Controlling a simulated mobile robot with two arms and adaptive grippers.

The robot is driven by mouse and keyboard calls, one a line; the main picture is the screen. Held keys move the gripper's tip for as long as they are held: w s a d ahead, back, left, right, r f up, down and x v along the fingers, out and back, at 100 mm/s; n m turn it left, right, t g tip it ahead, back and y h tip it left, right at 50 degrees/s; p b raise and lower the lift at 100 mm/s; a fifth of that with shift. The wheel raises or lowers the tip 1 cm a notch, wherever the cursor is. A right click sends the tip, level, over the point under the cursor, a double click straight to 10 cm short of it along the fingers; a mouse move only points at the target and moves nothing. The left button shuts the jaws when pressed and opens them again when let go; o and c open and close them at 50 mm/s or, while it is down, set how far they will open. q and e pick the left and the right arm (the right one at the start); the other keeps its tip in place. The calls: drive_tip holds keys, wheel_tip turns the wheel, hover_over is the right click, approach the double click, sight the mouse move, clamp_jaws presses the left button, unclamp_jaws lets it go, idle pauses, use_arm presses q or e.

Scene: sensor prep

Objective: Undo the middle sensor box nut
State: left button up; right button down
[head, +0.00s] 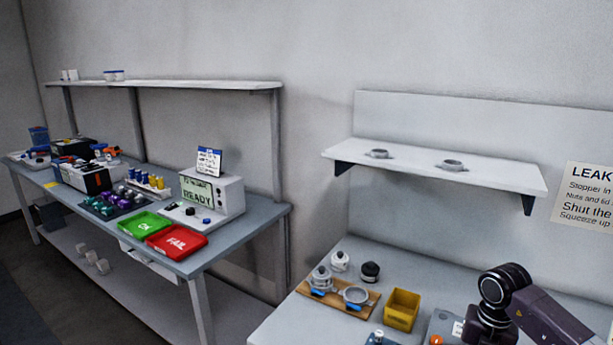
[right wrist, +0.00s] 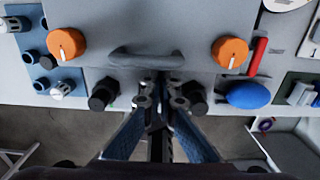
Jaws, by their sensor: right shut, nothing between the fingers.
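In the right wrist view a grey box (right wrist: 190,28) carries two orange knobs, a left one (right wrist: 66,44) and a right one (right wrist: 232,52), with a dark curved handle (right wrist: 148,56) between them. Black nuts or knobs sit along its near edge, one at left (right wrist: 103,95) and one at right (right wrist: 194,97). My right gripper (right wrist: 159,88) is shut and empty at the middle of that edge. Its fingers cover what is there, so I cannot see a middle nut or tell whether they touch one. My left gripper is not in view.
In the right wrist view, a blue oval (right wrist: 248,95) and red cylinder (right wrist: 258,56) lie right; white-capped fittings (right wrist: 63,87) stand left. In the head view, a yellow bin (head: 401,310) and wooden board (head: 327,304) occupy the near bench; a shelf (head: 415,167) hangs above.

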drive_tip(key=shift+s+a, duration=0.1)
drive_tip(key=shift+a, duration=0.05)
drive_tip(key=shift+w+a, duration=0.3)
idle(0.4)
drive_tip(key=shift+w+a, duration=0.15)
drive_tip(key=shift+a, duration=0.1)
drive_tip(key=shift+w+a, duration=0.15)
drive_tip(key=shift+a, duration=0.2)
drive_tip(key=shift+a+f, duration=0.1)
drive_tip(key=shift+a, duration=0.2)
drive_tip(key=shift+w, duration=0.35)
wheel_tip(320, 180, up, 6)
drive_tip(key=p, duration=0.4)
drive_tip(key=shift+d, duration=0.15)
drive_tip(key=shift+w, duration=0.1)
